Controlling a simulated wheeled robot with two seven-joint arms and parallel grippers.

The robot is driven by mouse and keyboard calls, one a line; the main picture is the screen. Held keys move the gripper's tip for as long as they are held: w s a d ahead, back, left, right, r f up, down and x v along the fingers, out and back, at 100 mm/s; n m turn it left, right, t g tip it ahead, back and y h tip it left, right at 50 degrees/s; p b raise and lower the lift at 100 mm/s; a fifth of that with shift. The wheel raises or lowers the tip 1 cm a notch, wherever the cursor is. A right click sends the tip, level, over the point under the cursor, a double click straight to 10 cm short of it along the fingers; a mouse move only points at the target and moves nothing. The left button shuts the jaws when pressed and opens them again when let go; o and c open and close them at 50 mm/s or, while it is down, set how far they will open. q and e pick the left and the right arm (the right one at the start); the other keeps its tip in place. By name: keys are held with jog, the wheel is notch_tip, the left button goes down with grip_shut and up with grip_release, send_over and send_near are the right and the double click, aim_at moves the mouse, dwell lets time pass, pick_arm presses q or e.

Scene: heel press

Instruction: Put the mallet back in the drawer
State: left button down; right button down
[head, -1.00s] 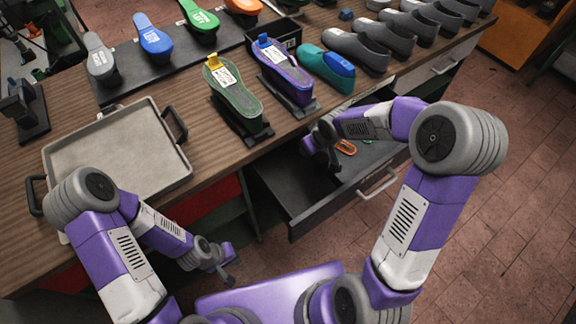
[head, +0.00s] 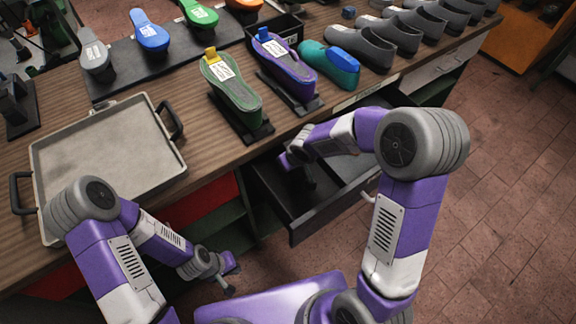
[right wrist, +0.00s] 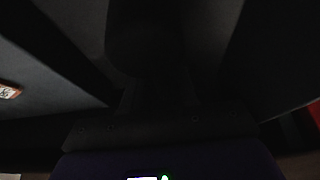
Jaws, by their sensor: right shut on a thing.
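The drawer (head: 292,213) under the bench stands pulled out, its dark inside partly hidden by my right arm. My right gripper (head: 308,174) is over the left part of the drawer opening, shut on what appears to be the mallet. In the right wrist view a dark, rounded shape, likely the mallet (right wrist: 146,42), stands out ahead of the gripper; the picture is too dark to show its outline or whether it touches the drawer floor. My left gripper (head: 228,284) hangs low in front of the bench, away from the drawer; its jaw gap is too small to read.
A grey tray (head: 105,150) with black handles lies on the bench at left. Shoe lasts with green (head: 232,88) and purple (head: 287,65) soles stand above the drawer, with grey shoes (head: 360,45) beyond. An orange labelled item (right wrist: 9,91) shows at the wrist view's left.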

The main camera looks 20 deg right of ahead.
jog(key=shift+f, duration=0.1)
jog(key=c, duration=0.9)
grip_release()
jog(key=p+v, duration=0.4)
jog(key=v, duration=0.7)
jog(key=shift+w+p, duration=0.1)
jog(key=shift+p, duration=0.2)
jog(key=shift+s+d+r, duration=0.1)
jog(key=shift+s+r, duration=0.2)
jog(key=shift+r, duration=0.25)
jog(key=shift+r, duration=0.1)
